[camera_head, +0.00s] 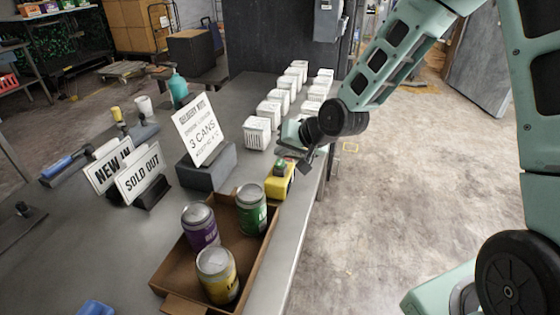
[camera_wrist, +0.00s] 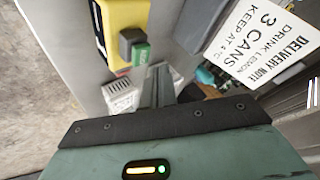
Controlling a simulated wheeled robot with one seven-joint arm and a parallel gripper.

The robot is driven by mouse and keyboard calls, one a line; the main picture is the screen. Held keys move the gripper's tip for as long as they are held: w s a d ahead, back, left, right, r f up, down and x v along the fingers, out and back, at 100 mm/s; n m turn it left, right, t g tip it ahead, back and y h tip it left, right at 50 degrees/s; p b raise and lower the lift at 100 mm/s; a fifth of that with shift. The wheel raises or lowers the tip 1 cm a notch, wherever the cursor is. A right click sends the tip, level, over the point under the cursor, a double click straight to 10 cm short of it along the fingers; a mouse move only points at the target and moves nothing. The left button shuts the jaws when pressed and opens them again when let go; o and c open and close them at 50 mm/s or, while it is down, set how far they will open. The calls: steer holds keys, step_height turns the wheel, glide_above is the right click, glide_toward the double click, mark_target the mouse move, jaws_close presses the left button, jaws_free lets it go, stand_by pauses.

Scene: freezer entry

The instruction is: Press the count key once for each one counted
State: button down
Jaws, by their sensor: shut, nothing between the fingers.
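A yellow counter box (camera_head: 279,182) with a green key on top stands at the table's right edge. In the wrist view the yellow box (camera_wrist: 122,28) shows a green key (camera_wrist: 141,53) beside a dark block. My gripper (camera_head: 306,168) is shut and empty, just right of the box and close to it. Its fingers (camera_wrist: 156,84) point toward the green key in the wrist view; contact cannot be told. A cardboard tray (camera_head: 172,268) holds a purple can (camera_head: 201,229), a green can (camera_head: 251,211) and a yellow can (camera_head: 217,276). A delivery note (camera_head: 201,130) reads "3 CANS".
Several white baskets (camera_head: 257,133) stand in rows behind the counter box. "NEW IN" (camera_head: 110,165) and "SOLD OUT" (camera_head: 139,174) signs stand left. A teal bottle (camera_head: 178,89) is farther back. Open floor (camera_head: 400,200) lies right of the table.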

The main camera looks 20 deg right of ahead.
mark_target(283, 164)
steer(key=shift+r+p, duration=1.8)
steer(key=shift+r, duration=0.6)
steer(key=shift+f, duration=0.1)
stand_by(0.5)
step_height(283, 164, up, 4)
steer(key=p, duration=0.6)
steer(key=shift+p, duration=0.35)
steer(key=shift+f, duration=0.25)
step_height(283, 164, down, 9)
steer(key=b, duration=0.7)
steer(key=shift+r+b, duration=0.2)
steer(key=shift+b, duration=0.1)
steer(key=shift+f, duration=0.1)
stand_by(1.1)
